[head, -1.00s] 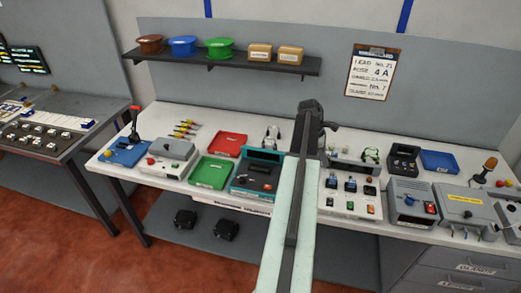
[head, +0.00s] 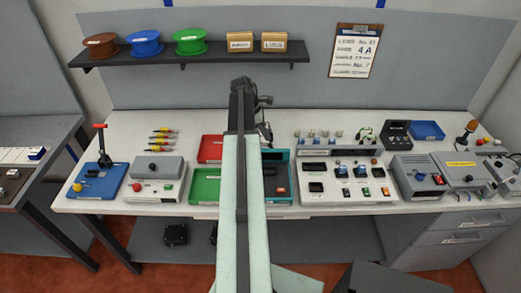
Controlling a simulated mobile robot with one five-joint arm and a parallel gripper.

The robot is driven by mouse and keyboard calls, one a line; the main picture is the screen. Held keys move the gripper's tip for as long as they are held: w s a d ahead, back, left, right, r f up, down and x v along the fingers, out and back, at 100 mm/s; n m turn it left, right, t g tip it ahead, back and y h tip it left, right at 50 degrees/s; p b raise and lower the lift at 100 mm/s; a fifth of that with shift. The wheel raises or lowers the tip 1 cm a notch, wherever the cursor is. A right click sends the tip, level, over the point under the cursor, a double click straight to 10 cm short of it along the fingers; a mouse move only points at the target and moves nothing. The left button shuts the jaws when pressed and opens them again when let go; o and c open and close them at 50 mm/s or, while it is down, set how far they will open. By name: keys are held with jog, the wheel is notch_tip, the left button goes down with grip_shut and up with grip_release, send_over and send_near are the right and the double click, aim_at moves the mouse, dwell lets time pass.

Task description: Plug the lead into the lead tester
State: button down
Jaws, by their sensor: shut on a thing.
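My gripper (head: 264,116) is small and dark beyond the far end of my pale green arm, over the back of the bench. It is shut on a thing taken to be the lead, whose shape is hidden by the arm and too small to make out. A teal-framed unit (head: 277,182) stands just below and beyond the arm, its left part covered. A white panel (head: 345,184) with small screens, switches and coloured buttons stands to its right. No label can be read to tell which unit is the lead tester.
Red (head: 209,149) and green (head: 205,186) trays lie left of the arm. A grey box (head: 155,178) and a blue lever base (head: 98,182) stand farther left. Grey machines (head: 418,178) fill the right end. A shelf (head: 200,55) with spools hangs above.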

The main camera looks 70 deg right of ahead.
jog(key=shift+s, duration=0.15)
jog(key=s+a, duration=0.4)
jog(key=a, duration=0.6)
notch_tip(320, 180, down, 6)
jog(key=b, duration=0.5)
jog(key=shift+d+r, duration=0.1)
jog(key=shift+r, duration=0.1)
jog(key=shift+f+b, duration=1)
jog(key=shift+b, duration=0.3)
dwell(1.0)
jog(key=c, duration=0.9)
grip_release()
jog(key=shift+o, duration=0.2)
